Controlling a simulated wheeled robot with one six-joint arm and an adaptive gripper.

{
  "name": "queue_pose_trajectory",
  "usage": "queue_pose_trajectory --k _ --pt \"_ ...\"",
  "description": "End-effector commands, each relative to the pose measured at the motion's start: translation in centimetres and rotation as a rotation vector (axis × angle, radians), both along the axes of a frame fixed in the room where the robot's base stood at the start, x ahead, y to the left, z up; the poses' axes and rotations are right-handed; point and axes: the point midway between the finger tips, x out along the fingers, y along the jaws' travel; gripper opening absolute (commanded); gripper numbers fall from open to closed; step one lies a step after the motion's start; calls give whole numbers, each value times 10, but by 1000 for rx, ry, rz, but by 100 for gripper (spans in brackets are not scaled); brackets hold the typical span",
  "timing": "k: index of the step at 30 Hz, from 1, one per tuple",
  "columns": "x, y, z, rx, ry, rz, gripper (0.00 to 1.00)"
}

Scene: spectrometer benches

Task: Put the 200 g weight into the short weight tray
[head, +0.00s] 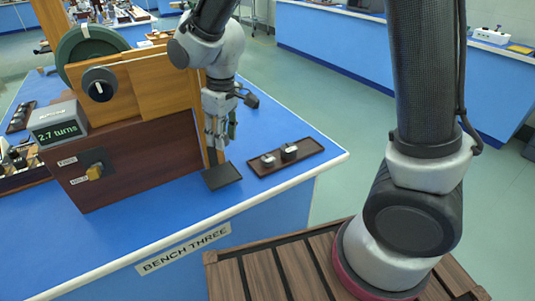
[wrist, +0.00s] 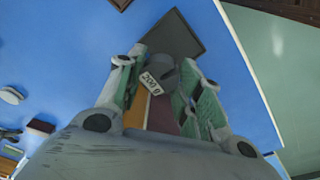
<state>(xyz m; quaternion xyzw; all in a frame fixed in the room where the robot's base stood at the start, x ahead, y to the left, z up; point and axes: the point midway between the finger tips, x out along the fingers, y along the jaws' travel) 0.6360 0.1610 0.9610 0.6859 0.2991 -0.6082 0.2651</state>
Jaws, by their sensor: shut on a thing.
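My gripper (head: 219,143) hangs above the near right part of the bench, beside the wooden apparatus. In the wrist view my gripper (wrist: 160,75) is shut on a grey weight (wrist: 152,80) with a white label reading 200 g. The fingers hide part of the weight. A small dark square tray (head: 221,177) lies on the bench just below the gripper. It also shows in the wrist view (wrist: 178,35), beyond the weight. No label on either tray is readable.
A wooden apparatus (head: 135,150) with a green wheel (head: 88,50) and a display (head: 57,128) reading 2.7 turns stands close left of the gripper. More items crowd the bench's left side. The blue surface in front of the trays is clear up to the pale bench edge (head: 290,187).

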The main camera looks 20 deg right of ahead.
Motion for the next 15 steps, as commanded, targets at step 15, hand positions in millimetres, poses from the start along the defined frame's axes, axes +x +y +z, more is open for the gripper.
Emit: queue_pose_trajectory --k 15 --pt "66 -238 -14 -6 16 -553 6"
